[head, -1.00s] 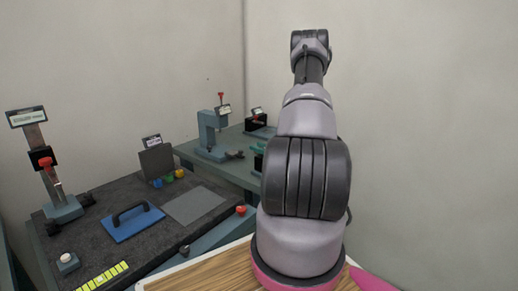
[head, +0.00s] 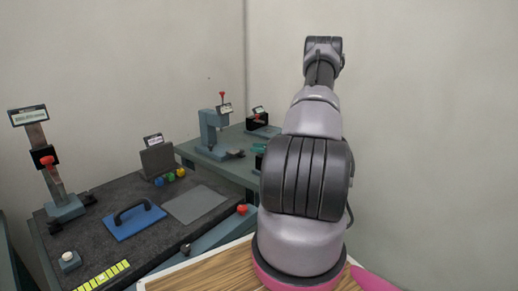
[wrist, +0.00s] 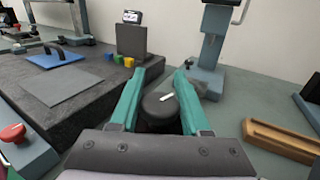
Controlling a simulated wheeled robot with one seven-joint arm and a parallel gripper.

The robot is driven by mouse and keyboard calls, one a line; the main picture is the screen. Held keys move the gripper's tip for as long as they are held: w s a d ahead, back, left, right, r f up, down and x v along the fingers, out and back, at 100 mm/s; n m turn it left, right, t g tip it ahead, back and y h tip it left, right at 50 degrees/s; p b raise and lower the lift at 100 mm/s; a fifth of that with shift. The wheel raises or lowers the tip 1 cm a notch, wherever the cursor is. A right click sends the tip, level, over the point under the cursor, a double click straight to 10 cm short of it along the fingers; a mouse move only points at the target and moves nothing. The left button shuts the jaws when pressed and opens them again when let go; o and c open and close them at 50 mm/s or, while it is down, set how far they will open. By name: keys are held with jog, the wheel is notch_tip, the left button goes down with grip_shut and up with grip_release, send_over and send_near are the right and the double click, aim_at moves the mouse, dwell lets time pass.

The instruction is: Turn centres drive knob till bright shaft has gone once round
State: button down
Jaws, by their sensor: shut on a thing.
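In the wrist view a dark round knob (wrist: 158,113) with a short white mark on its top sits between the two teal fingers of my gripper (wrist: 160,82). My gripper is shut on it. The white mark lies nearly crosswise, slightly tilted. Whatever lies under the knob is mostly hidden by the fingers and the gripper body. I cannot make out a bright shaft in either view. In the head view my own arm covers the area of the knob.
A dark bench holds a blue plate with a handle (head: 133,222), a grey pad (head: 195,205) and an upright grey block (head: 157,160) with small coloured knobs. A blue-grey column stand (wrist: 210,50) rises behind my gripper. A wooden tray (wrist: 283,141) lies at right.

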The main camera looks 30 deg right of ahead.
jog(key=shift+n+g+y, duration=0.3)
jog(key=shift+g, duration=0.1)
jog(key=shift+c, duration=1.9)
grip_release()
jog(key=shift+s, duration=0.1)
jog(key=v, duration=1)
jog(key=shift+s+d, duration=0.2)
jog(key=shift+d, duration=0.1)
